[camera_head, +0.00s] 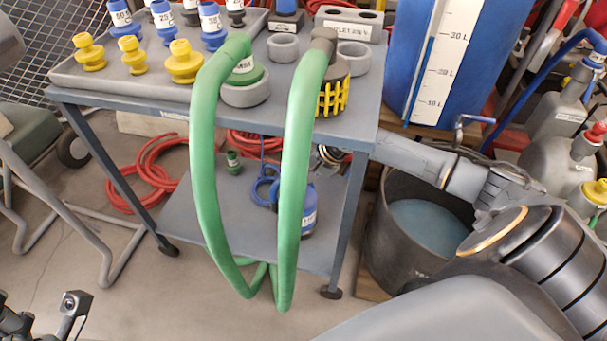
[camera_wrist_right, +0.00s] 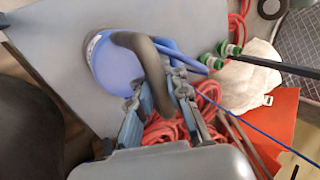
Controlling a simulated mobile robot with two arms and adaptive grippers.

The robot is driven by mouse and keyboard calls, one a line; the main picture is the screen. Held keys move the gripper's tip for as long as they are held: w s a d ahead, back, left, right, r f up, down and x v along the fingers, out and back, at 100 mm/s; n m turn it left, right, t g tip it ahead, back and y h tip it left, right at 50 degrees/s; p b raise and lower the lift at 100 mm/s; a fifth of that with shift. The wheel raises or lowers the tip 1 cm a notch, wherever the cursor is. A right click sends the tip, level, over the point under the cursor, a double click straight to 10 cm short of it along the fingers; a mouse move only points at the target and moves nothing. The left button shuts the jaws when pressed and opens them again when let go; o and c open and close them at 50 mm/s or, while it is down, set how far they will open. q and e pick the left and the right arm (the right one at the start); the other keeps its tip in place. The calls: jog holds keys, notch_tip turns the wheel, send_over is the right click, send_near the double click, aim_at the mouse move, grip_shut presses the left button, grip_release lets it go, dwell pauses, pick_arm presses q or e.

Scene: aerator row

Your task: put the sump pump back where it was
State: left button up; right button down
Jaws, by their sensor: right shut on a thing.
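The sump pump (camera_head: 309,212) is a blue round body with a white label, at the lower shelf (camera_head: 240,222) of the grey cart. The green hose hides part of it. In the right wrist view the pump (camera_wrist_right: 112,66) has a dark grey arched handle (camera_wrist_right: 148,58). My right gripper (camera_wrist_right: 160,100) is shut on this handle. In the head view my right arm reaches in from the right under the cart top, which hides much of the gripper. I cannot tell whether the pump touches the shelf. Part of my left gripper's dark hardware (camera_head: 14,321) shows at the bottom left; its fingers are unclear.
A green hose (camera_head: 293,180) hangs in front of the cart from its top. A blue cable coil (camera_head: 264,188) and a small green fitting (camera_head: 233,161) lie on the lower shelf. A black tub of water (camera_head: 385,242) stands right of the cart. Red hose (camera_head: 150,170) lies behind.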

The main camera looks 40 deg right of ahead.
jog(key=shift+w+r, duration=0.2)
jog(key=c, duration=1.8)
grip_release()
jog(key=shift+s+f, duration=0.15)
jog(key=shift+f, duration=0.15)
jog(key=o, duration=0.5)
